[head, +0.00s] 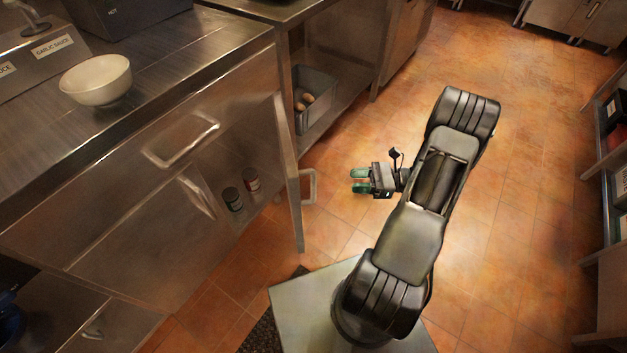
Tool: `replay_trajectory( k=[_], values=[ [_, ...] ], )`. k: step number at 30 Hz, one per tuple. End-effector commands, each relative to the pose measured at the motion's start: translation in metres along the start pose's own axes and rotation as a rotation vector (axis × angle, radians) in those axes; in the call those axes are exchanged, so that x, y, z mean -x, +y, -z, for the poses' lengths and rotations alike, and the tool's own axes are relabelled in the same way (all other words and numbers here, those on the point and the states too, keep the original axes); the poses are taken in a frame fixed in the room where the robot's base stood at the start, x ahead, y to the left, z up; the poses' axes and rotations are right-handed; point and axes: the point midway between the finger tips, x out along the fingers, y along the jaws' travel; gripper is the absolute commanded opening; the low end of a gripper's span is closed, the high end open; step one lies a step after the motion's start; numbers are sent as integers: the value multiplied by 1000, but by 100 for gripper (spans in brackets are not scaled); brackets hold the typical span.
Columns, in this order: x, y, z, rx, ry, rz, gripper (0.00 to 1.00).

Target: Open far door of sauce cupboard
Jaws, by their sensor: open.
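The sauce cupboard (115,160) is a stainless steel unit under the counter at the left. Its far door (287,165) stands swung out from the front and is seen nearly edge-on. The far door's handle (309,187) is a metal bar on its right side. The near door (130,250) looks shut, with its handle (197,196) near its far edge. Two small jars (233,200) (251,180) show inside the far half. My gripper (359,181) is open and empty, with green fingertips pointing left towards the far door's handle, a short gap away.
A drawer handle (183,141) sticks out above the doors. A white bowl (97,80) stands on the counter. Beyond the cupboard, a grey bin (315,98) sits on a low shelf. Shelving (612,165) lines the right edge. The tiled floor between is clear.

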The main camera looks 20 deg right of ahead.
Motion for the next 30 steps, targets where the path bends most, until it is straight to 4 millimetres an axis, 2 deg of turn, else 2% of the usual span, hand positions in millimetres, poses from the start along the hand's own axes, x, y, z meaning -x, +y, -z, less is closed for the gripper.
replay_trajectory(
  k=[12, 18, 24, 30],
  values=[
    [-76, 1, 2, -1, -1, -4, 43],
    [-106, 1, 1, 0, 0, -3, 43],
    [-124, 0, 1, -1, 0, -1, 43],
    [-130, 1, 1, -1, 1, 0, 43]
  ],
)
